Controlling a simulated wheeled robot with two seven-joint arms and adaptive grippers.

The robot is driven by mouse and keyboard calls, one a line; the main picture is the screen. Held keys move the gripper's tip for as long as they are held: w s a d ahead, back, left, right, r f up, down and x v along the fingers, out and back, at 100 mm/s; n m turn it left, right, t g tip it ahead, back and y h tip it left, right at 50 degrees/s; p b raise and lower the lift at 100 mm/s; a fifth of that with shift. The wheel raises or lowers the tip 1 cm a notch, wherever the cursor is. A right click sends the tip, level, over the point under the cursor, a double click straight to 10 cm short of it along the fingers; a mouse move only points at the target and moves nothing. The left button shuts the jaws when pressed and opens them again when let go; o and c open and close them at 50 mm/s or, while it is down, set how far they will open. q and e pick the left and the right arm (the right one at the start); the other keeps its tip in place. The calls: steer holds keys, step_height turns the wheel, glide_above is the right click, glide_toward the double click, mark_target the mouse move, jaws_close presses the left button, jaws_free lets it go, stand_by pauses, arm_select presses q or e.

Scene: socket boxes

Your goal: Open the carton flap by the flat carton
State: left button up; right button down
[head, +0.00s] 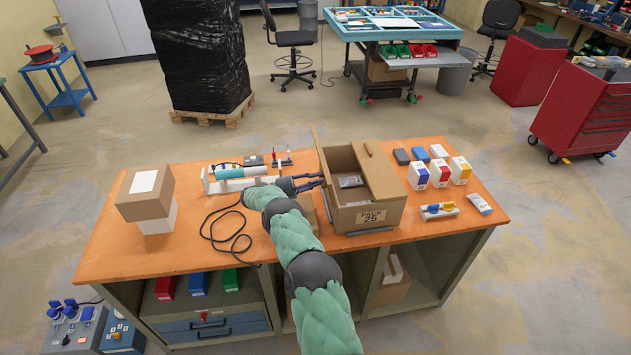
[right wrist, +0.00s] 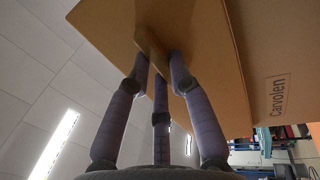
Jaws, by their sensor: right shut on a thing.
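The brown carton (head: 365,218), marked "PACK 25", stands right of the middle of the orange workbench. Its left flap (head: 319,160) stands up at the left side, and a grey packet (head: 350,181) shows inside. Its right flap (head: 386,172) lies over the right part, with a small tab (head: 368,149) on it. My right gripper (head: 318,181) is at the left flap. In the right wrist view its fingers are closed around a wooden tab (right wrist: 149,45) on a brown panel (right wrist: 205,35). A low brown piece (head: 308,209), perhaps the flat carton, is partly hidden behind my arm. My left gripper is out of view.
A brown box (head: 145,196) on a white one stands at the left of the bench (head: 250,245). A white stand with a teal cylinder (head: 230,173) and a black cable lie left of my gripper. Several small boxes, including a yellow-sided one (head: 461,171), stand right of the carton.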

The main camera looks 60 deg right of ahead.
steer(key=c, duration=1.1)
jaws_free()
steer(key=shift+w+f, duration=0.1)
steer(key=shift+w, duration=0.05)
steer(key=v, duration=0.7)
steer(key=shift+w, duration=0.1)
